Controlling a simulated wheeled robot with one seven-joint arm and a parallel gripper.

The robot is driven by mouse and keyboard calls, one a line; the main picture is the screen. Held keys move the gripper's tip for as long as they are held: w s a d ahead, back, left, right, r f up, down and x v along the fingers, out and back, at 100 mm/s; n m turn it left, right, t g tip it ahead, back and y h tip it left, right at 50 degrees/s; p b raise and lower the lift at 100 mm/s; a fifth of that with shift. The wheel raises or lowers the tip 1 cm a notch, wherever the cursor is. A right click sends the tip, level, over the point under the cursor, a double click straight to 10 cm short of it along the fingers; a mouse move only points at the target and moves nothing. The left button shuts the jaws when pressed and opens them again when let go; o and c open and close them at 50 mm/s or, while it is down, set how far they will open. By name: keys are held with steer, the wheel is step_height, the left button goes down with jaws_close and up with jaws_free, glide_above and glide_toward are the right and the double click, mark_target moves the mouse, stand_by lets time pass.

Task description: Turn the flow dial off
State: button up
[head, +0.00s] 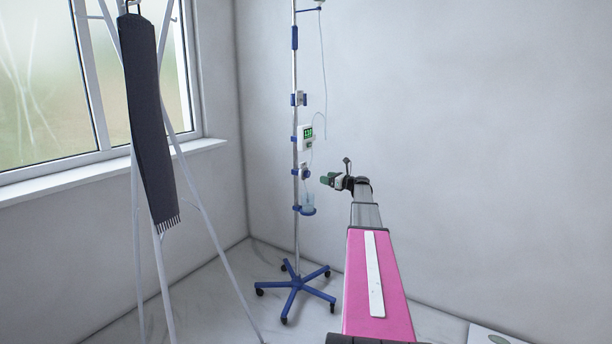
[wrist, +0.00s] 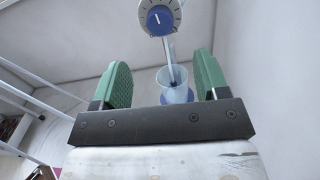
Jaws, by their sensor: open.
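The flow dial (wrist: 160,19) is a blue knob with a white pointer line on a pale ring with dark marks, at the top of the wrist view. In the head view the small blue dial (head: 305,173) sits on the IV pole (head: 295,120), below a white box with a green display. My gripper (wrist: 162,85) is open and empty, its two green fingers apart. The dial lies beyond the fingertips and is not between them. In the head view my gripper (head: 327,180) is just right of the dial, slightly lower, and apart from it.
A clear cup (wrist: 174,88) in a blue holder hangs below the dial. The white display box (head: 307,135) is above it. The pole stands on a blue wheeled base (head: 295,288). A rack with a dark scarf (head: 148,120) stands at left. Bare wall lies at right.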

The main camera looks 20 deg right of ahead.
mark_target(309, 174)
steer(key=x, duration=1)
steer(key=shift+a, duration=0.1)
steer(key=c, duration=0.9)
